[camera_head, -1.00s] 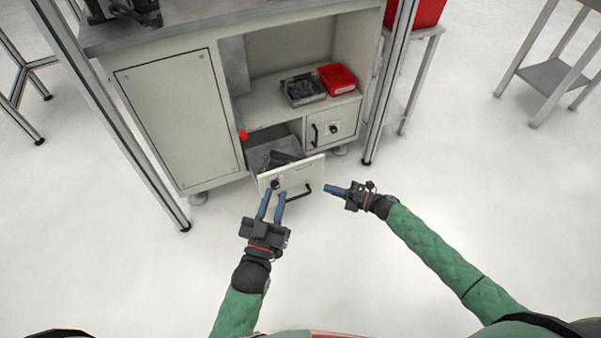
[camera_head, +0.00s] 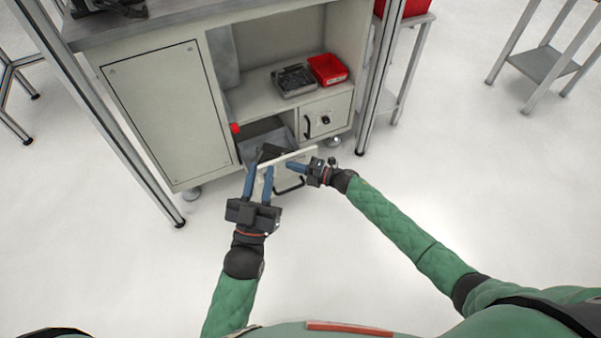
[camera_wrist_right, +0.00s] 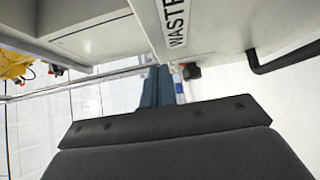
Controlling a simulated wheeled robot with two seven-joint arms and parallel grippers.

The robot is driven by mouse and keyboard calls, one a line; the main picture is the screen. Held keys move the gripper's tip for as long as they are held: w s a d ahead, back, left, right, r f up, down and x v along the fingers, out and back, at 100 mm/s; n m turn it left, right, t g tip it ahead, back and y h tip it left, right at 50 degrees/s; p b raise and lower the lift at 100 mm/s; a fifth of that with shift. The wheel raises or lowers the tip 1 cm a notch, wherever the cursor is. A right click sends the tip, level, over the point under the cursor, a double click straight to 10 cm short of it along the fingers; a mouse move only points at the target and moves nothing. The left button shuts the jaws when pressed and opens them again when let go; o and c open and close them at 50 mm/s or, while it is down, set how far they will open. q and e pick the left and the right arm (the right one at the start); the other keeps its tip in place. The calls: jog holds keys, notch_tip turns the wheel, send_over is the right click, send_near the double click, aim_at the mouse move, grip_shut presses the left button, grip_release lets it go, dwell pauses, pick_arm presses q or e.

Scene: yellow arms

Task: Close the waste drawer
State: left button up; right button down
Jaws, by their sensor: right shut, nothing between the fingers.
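The waste drawer (camera_head: 301,155) stands pulled out low in the grey cabinet, with its grey inside and a dark item showing. Its front carries a black handle (camera_head: 290,188); in the right wrist view the front (camera_wrist_right: 225,25) bears a "WASTE" label (camera_wrist_right: 176,22). My left gripper (camera_head: 259,170) is open, with its two blue fingers apart at the left end of the drawer front. My right gripper (camera_head: 290,165) is shut and empty at the right part of the front. Its blue fingers (camera_wrist_right: 157,85) appear close to the front in the wrist view; contact is unclear.
A closed drawer (camera_head: 327,117) with a black handle sits right of the open one. Above it, a shelf holds a grey tray (camera_head: 295,80) and a red bin (camera_head: 328,69). A cabinet door (camera_head: 160,110) is at left. Metal posts flank the cabinet. The floor in front is clear.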

pick_arm(q)
jog(key=shift+s+a+r, duration=0.1)
jog(key=shift+s+r, duration=0.15)
jog(key=shift+r, duration=0.55)
pick_arm(e)
jog(key=shift+w+a, duration=0.25)
jog(key=shift+w, duration=0.3)
pick_arm(q)
jog(key=shift+t, duration=0.3)
pick_arm(e)
jog(key=shift+w, duration=0.15)
